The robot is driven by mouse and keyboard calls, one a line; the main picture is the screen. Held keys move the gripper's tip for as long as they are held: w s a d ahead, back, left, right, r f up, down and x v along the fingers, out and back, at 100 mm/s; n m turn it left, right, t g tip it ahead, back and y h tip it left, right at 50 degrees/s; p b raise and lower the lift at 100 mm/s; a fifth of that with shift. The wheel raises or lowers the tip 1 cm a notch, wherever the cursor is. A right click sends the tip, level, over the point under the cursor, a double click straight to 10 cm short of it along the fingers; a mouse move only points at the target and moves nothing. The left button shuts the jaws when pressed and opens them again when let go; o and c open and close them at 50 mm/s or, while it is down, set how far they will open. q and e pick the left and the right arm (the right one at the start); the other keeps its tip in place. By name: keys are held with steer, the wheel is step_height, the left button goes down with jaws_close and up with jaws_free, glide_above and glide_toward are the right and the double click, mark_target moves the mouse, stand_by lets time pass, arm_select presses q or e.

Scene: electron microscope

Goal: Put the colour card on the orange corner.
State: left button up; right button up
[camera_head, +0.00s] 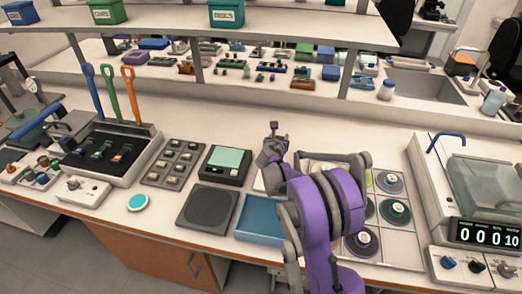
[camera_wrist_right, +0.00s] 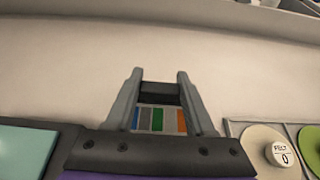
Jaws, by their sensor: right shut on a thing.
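The colour card (camera_wrist_right: 162,120), with blue, grey, green and orange stripes, is between the fingers of my right gripper (camera_wrist_right: 158,100) in the right wrist view. The gripper is shut on it. In the head view my right gripper (camera_head: 275,138) is above the rear middle of the bench, to the right of the pale-green-topped black device. The card cannot be made out clearly there. I cannot pick out an orange corner in either view; my right arm hides part of the bench. My left gripper is not in view.
A pale-green-topped black device (camera_head: 225,163), a dark square mat (camera_head: 207,207) and a blue tray (camera_head: 258,220) lie left of my right arm. A board with several round discs (camera_head: 405,240) and a machine with a counter (camera_head: 485,235) are right. A raised shelf (camera_head: 250,30) stands behind.

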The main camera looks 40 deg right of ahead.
steer(key=shift+f, duration=3.95)
steer(key=shift+f+b, duration=0.1)
steer(key=shift+b, duration=0.2)
steer(key=o, duration=1.3)
